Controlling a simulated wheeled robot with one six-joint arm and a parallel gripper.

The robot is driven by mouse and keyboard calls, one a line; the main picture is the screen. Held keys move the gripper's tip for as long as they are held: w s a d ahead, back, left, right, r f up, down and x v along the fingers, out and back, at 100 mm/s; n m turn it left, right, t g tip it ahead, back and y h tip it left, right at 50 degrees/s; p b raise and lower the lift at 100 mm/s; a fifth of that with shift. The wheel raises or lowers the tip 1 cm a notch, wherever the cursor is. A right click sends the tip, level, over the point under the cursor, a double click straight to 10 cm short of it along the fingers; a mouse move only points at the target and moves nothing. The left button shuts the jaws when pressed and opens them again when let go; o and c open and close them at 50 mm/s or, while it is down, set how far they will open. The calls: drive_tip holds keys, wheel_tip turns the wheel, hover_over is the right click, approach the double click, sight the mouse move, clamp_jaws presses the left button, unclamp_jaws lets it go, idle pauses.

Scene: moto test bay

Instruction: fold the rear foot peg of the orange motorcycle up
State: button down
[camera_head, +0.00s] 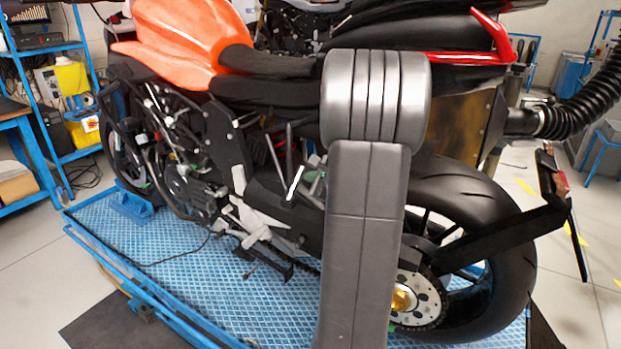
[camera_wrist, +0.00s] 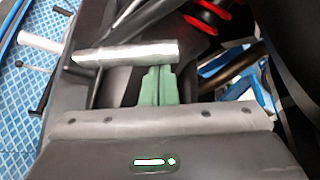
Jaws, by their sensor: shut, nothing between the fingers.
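The orange motorcycle (camera_head: 170,45) stands side-on on a blue lift. What looks like its rear foot peg (camera_head: 295,183) is a short bright metal bar, steeply tilted in the head view, left of my arm. In the wrist view the same silver peg (camera_wrist: 125,53) lies across the picture just beyond my fingertips. My gripper (camera_wrist: 158,78) has green fingers that are shut together and empty, close against the peg's edge; I cannot tell whether they touch it. In the head view my gripper (camera_head: 314,182) shows only as a bit of green, mostly hidden behind my arm.
The rear wheel (camera_head: 480,200) and exhaust can (camera_head: 465,125) are right of my arm. The blue tread-plate lift (camera_head: 200,285) lies below. A black corrugated hose (camera_head: 580,105) hangs at right. Blue shelving (camera_head: 50,60) stands at left.

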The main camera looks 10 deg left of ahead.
sight(300, 176)
drive_tip(key=shift+s+r+b, duration=0.15)
drive_tip(key=shift+s+b, duration=0.05)
drive_tip(key=shift+b, duration=0.9)
drive_tip(key=shift+a+n+t+b, duration=0.1)
drive_tip(key=shift+n+t+b, duration=0.2)
drive_tip(key=shift+b, duration=0.2)
drive_tip(key=s+n+t+b, duration=0.1)
drive_tip(key=b, duration=0.5)
drive_tip(key=s+a+r+n+t+b, duration=0.1)
drive_tip(key=s+n+b, duration=0.1)
drive_tip(key=b, duration=0.5)
drive_tip(key=s+r+n+t+b, duration=0.1)
drive_tip(key=n+b, duration=0.1)
drive_tip(key=b, duration=0.5)
drive_tip(key=shift+s+a+r+t+y, duration=0.2)
drive_tip(key=shift+a+t+y, duration=0.1)
drive_tip(key=shift+a+y, duration=0.1)
drive_tip(key=b, duration=0.1)
drive_tip(key=n+b, duration=0.1)
drive_tip(key=b, duration=0.1)
drive_tip(key=shift+s+a+r+t, duration=0.15)
drive_tip(key=shift+s+r+t, duration=0.15)
drive_tip(key=shift+s+r, duration=0.05)
drive_tip(key=shift+r, duration=0.15)
drive_tip(key=shift+s, duration=0.1)
drive_tip(key=v, duration=1.4)
drive_tip(key=shift+w, duration=0.25)
